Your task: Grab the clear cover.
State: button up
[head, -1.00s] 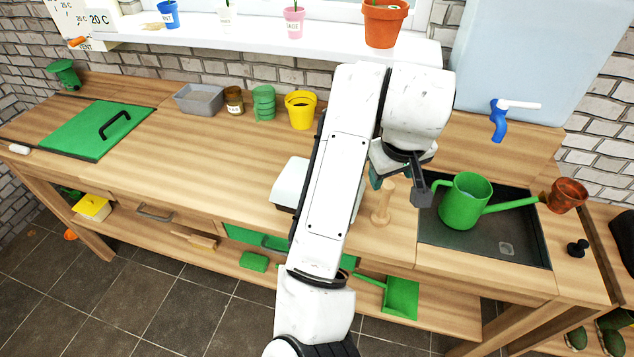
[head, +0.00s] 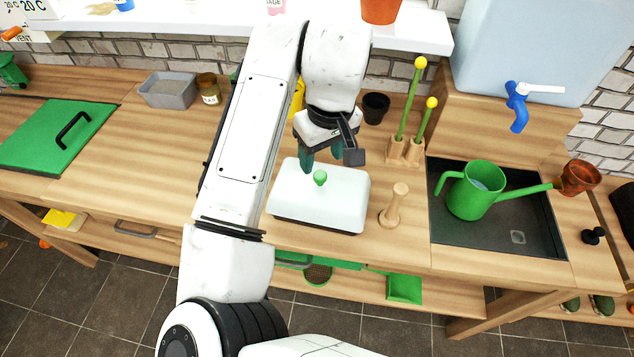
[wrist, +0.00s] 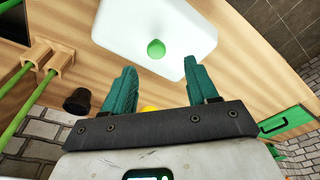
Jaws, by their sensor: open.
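The clear cover (head: 338,206) is a pale, translucent box-shaped lid with a round green knob (head: 320,178) on top. It sits on the wooden bench in the middle of the head view. In the wrist view the cover (wrist: 185,28) lies beyond my fingertips, with its knob (wrist: 156,48) roughly between the lines of the two fingers. My gripper (head: 322,160) is open and empty, with its teal fingers above the cover's far side, close to the knob but apart from it. It also shows in the wrist view (wrist: 160,78).
A wooden peg (head: 395,204) stands right of the cover. A wooden holder (head: 405,151) with green yellow-tipped sticks and a black pot (head: 376,108) are behind. A green watering can (head: 474,190) stands in the dark sink. The bench left of my arm is mostly clear.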

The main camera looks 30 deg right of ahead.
aim_at(321, 175)
jog(key=f, duration=0.2)
jog(key=shift+w+f, duration=0.35)
jog(key=shift+f, duration=0.05)
jog(key=shift+w+d+f+p, duration=0.2)
jog(key=shift+f+p, duration=0.25)
jog(key=shift+f, duration=0.85)
jog(key=shift+w+d+f+p, duration=0.15)
jog(key=shift+f+p, duration=0.3)
jog(key=shift+f, duration=0.85)
jog(key=shift+a, duration=0.1)
jog(key=shift+c, duration=0.4)
grip_shut()
